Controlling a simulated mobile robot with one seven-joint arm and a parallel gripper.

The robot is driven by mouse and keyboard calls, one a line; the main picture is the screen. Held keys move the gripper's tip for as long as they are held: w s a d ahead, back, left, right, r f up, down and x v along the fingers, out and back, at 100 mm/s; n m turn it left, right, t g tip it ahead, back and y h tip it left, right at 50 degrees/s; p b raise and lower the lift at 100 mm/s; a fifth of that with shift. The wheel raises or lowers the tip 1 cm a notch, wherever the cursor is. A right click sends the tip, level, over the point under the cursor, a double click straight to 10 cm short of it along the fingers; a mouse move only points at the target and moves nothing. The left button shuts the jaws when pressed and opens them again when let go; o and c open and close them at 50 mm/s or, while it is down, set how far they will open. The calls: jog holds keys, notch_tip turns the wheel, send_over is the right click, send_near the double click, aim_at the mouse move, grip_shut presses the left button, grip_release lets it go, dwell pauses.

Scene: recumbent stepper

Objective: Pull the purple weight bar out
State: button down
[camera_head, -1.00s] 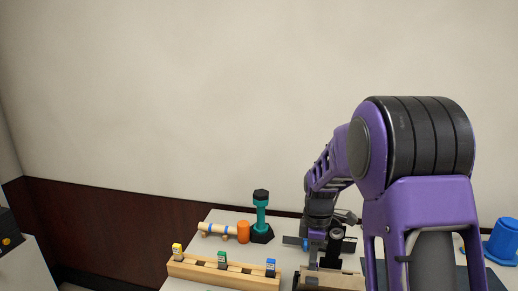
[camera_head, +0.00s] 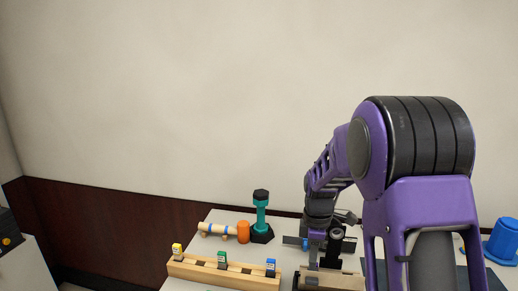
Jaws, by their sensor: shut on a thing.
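My gripper (camera_head: 314,262) is at the lower middle of the head view, pointing down at a light wooden block or box (camera_head: 335,281) at the bottom edge. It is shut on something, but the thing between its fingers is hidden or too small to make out. I cannot pick out the purple weight bar; the clear purple in view is my own arm.
A wooden rack (camera_head: 222,273) with small yellow, green and blue tags lies left of my gripper. Behind it are a teal dumbbell-shaped stand (camera_head: 261,214), an orange cylinder (camera_head: 243,232) and a wooden roller (camera_head: 214,230). A blue cup-like object (camera_head: 503,241) is at far right.

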jog(key=shift+r+p, duration=0.9)
jog(key=shift+r, duration=0.25)
dwell(0.8)
jog(key=shift+r+p, duration=1.65)
jog(key=shift+r, duration=1.7)
jog(key=shift+r, duration=1.5)
